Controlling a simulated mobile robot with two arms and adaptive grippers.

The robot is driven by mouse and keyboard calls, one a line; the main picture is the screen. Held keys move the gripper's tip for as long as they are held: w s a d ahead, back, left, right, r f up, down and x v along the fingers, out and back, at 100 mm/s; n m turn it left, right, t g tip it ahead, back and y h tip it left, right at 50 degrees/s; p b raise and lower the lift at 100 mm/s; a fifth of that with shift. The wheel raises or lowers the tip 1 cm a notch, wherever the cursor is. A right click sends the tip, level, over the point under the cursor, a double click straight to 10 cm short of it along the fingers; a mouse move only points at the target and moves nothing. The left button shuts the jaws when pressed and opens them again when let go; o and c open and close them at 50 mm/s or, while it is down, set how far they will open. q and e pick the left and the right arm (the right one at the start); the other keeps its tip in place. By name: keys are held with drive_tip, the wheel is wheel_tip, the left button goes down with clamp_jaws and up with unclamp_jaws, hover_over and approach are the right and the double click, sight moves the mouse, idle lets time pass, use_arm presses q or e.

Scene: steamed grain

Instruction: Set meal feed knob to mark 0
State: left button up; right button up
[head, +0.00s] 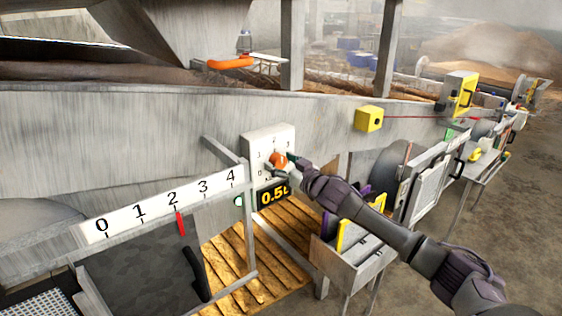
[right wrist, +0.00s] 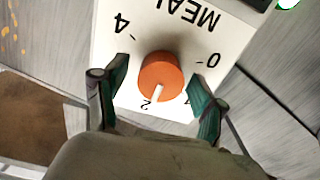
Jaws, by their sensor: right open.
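The meal feed knob (head: 278,160) is a round orange knob on a white panel (head: 258,143) on the grey machine side. In the right wrist view the knob (right wrist: 161,76) has a white pointer line directed at mark 2. The panel (right wrist: 235,35) appears upside down there, with the 0 mark (right wrist: 213,60) right of the knob and the 4 at upper left. My right gripper (right wrist: 159,72) is open, with one dark green finger on each side of the knob and visible gaps. In the head view my right gripper (head: 285,164) partly covers the panel. My left gripper is not in view.
A 0 to 4 scale bar (head: 155,207) with a red pointer (head: 180,223) near 2 is left of the panel. A display (head: 273,194) reads about 0.5t. A yellow box (head: 369,118) is to the right. A grey bin (head: 352,257) stands under my right arm.

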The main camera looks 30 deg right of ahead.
drive_tip(key=c, duration=1.1)
drive_tip(key=shift+n, duration=0.4)
drive_tip(key=n, duration=0.4)
drive_tip(key=shift+n+p, duration=0.3)
drive_tip(key=shift+p, duration=0.1)
drive_tip(key=n, duration=0.6)
drive_tip(key=shift+n, duration=0.3)
drive_tip(key=n, duration=0.6)
drive_tip(key=shift+f, duration=0.15)
drive_tip(key=n, duration=0.5)
drive_tip(key=shift+f+n, duration=0.1)
drive_tip(key=shift+n, duration=0.3)
drive_tip(key=shift+a, duration=0.1)
